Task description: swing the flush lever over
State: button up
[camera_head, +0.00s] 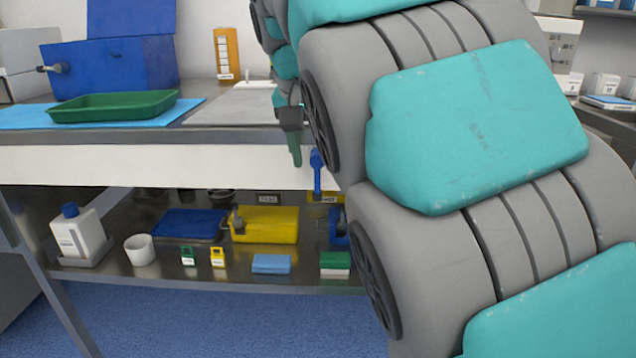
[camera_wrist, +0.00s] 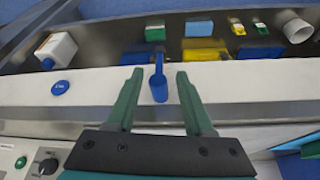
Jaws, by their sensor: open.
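The flush lever is a small blue lever (camera_head: 317,172) on the white front panel of the table, just left of my arm in the head view. In the wrist view the blue lever (camera_wrist: 159,86) lies between the two green fingers of my gripper (camera_wrist: 160,76). The fingers are apart, with a gap to the lever on each side. In the head view my gripper (camera_head: 295,150) hangs just left of the lever, partly hidden behind my arm.
A blue round labelled button (camera_wrist: 61,87) is on the same panel. A green tray (camera_head: 113,106) and a blue box (camera_head: 110,67) stand on the tabletop. The lower shelf holds a yellow bin (camera_head: 265,225), a white bottle (camera_head: 78,233) and a white cup (camera_head: 140,249).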

aim_at(317, 178)
jog(key=shift+x, duration=3.75)
jog(key=shift+c, duration=0.2)
jog(key=shift+s, duration=0.1)
grip_shut()
jog(key=shift+d, duration=0.15)
